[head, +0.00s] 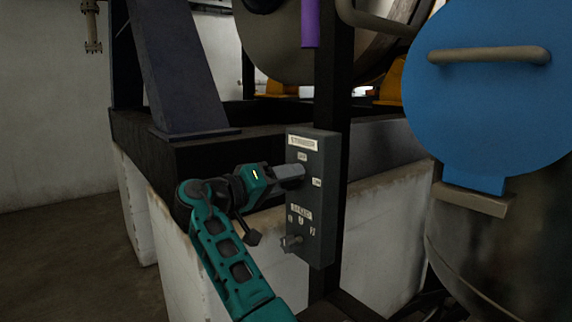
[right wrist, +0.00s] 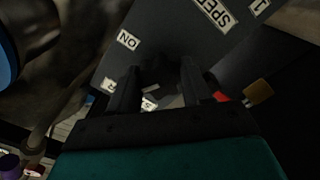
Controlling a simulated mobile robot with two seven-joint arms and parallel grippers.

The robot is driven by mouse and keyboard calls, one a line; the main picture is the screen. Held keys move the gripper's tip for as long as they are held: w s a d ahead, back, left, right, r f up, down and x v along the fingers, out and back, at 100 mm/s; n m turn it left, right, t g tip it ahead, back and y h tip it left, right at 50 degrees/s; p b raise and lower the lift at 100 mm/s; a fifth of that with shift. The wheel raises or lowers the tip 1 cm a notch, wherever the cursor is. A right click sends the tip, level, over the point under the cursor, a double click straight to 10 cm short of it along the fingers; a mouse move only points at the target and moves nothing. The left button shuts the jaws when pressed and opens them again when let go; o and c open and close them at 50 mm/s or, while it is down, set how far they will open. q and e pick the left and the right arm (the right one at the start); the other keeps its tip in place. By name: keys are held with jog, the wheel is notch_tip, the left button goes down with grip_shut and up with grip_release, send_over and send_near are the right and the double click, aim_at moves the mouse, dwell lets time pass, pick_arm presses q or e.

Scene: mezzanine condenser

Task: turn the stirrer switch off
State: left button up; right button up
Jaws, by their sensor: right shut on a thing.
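A grey control box (head: 318,215) with a "STIRRER" label at its top is fixed to a dark upright post. Small labels mark OFF above and ON to the right of the stirrer switch. My right gripper (head: 291,172) is at the box front, shut on the stirrer switch, which it mostly hides in the head view. In the right wrist view the dark switch (right wrist: 162,72) sits between the two fingers of the gripper (right wrist: 163,88), with the ON label to its left. I cannot tell which label the switch points to. My left gripper is not in view.
A lower knob (head: 290,243) sticks out beside the SPEED labels on the same box. A blue round lid (head: 490,95) with a handle stands close on the right. A pale wall block (head: 380,230) lies behind the box. Open floor is at left.

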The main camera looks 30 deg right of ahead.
jog(key=r+n+p, duration=0.1)
jog(key=n+p, duration=0.1)
jog(key=shift+w+r+n+p, duration=0.1)
jog(key=shift+n+p, duration=0.2)
jog(key=shift+p, duration=0.05)
jog(key=shift+n+p, duration=0.3)
jog(key=shift+p, duration=0.05)
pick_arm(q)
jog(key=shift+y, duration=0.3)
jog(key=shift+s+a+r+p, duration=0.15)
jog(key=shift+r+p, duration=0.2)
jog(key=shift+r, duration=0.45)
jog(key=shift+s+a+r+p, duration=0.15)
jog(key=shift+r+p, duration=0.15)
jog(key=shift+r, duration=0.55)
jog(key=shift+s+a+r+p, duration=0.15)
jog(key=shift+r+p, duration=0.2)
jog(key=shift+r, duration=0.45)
pick_arm(e)
jog(key=shift+f+n, duration=0.25)
jog(key=shift+n, duration=0.85)
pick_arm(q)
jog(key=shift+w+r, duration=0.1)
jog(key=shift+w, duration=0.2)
pick_arm(e)
jog(key=o, duration=1)
jog(key=shift+a+f, duration=0.1)
jog(key=shift+f, duration=0.15)
